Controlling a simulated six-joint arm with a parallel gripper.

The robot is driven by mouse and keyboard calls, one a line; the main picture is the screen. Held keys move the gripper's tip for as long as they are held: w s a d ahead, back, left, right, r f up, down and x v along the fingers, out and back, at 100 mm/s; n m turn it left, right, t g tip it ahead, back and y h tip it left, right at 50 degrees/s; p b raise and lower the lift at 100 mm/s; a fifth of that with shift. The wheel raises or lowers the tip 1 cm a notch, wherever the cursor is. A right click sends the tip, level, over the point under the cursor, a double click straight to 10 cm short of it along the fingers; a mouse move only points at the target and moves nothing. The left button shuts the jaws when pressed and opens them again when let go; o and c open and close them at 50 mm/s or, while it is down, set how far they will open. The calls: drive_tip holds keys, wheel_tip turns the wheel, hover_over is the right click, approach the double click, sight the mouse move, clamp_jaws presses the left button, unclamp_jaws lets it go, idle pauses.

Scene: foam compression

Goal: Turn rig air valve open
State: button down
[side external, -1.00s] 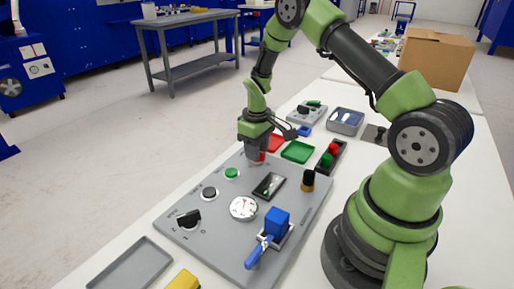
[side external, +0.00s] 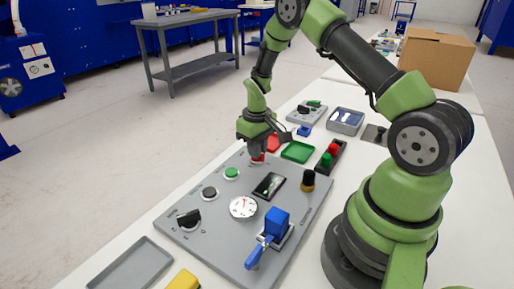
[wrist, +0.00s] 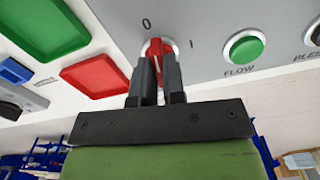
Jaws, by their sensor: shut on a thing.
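A red knob (side external: 258,158) with a pale line sits at the far end of the grey panel (side external: 210,222). In the wrist view the red knob (wrist: 155,46) lies between my fingertips, with the marks 0 and I printed beside it. Its pale line points roughly toward the 0. My gripper (side external: 257,151) points down and is shut on this knob; it also shows in the wrist view (wrist: 157,62). The fingers hide part of the knob.
A green button (side external: 231,173), a black button (side external: 209,193), a black rotary switch (side external: 188,218), a round gauge (side external: 243,207) and a blue valve with handle (side external: 277,222) are on the panel. Red and green trays (side external: 297,152) lie beyond. A cardboard box (side external: 436,58) stands behind.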

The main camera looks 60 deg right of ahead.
drive_tip(key=m, duration=0.4)
drive_tip(key=shift+m, duration=0.3)
drive_tip(key=m, duration=0.3)
drive_tip(key=shift+m, duration=0.3)
drive_tip(key=m, duration=0.4)
drive_tip(key=shift+m, duration=1.9)
drive_tip(key=c, duration=1.2)
unclamp_jaws()
wheel_tip(320, 180, up, 10)
